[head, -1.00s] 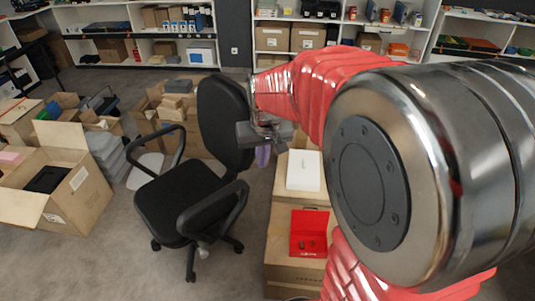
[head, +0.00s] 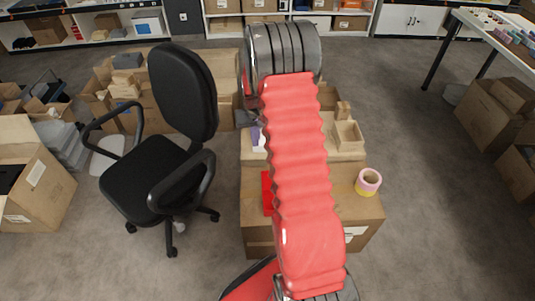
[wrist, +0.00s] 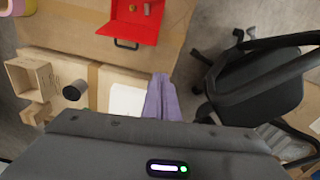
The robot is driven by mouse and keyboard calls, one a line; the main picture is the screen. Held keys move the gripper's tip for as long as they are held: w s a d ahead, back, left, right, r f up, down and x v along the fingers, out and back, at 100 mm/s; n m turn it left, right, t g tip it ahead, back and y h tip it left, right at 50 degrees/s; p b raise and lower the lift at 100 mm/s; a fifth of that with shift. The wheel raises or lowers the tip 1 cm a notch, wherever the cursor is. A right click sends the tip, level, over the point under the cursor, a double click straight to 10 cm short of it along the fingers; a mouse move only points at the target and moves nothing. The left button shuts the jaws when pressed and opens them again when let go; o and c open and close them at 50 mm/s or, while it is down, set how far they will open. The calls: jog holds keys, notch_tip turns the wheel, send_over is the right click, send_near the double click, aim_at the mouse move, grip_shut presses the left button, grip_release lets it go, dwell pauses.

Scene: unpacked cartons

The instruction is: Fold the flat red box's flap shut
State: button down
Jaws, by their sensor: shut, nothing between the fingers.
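The flat red box (wrist: 133,32) lies on a brown carton at the top of the wrist view. Its inside is exposed, with two small brownish items in it, and a black handle is on its near side. The picture does not make clear the flap's exact angle. In the head view only a red sliver of the box (head: 267,193) shows beside my arm. My gripper's purple fingers (wrist: 160,78) are together and empty, apart from the box. In the head view my gripper (head: 257,137) is partly hidden behind my arm, beyond the box.
A white box (wrist: 127,100), a dark cylinder (wrist: 73,92) and an open wooden box (wrist: 28,76) stand near the red box. A tape roll (head: 368,182) sits on the carton (head: 330,215). An office chair (head: 165,180) stands close on the left.

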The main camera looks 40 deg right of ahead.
jog(key=s+d+f+m, duration=0.1)
jog(key=d+f, duration=0.3)
jog(key=f, duration=0.6)
jog(key=shift+d+f+g, duration=0.25)
jog(key=shift+g, duration=0.15)
jog(key=shift+s+f, duration=0.1)
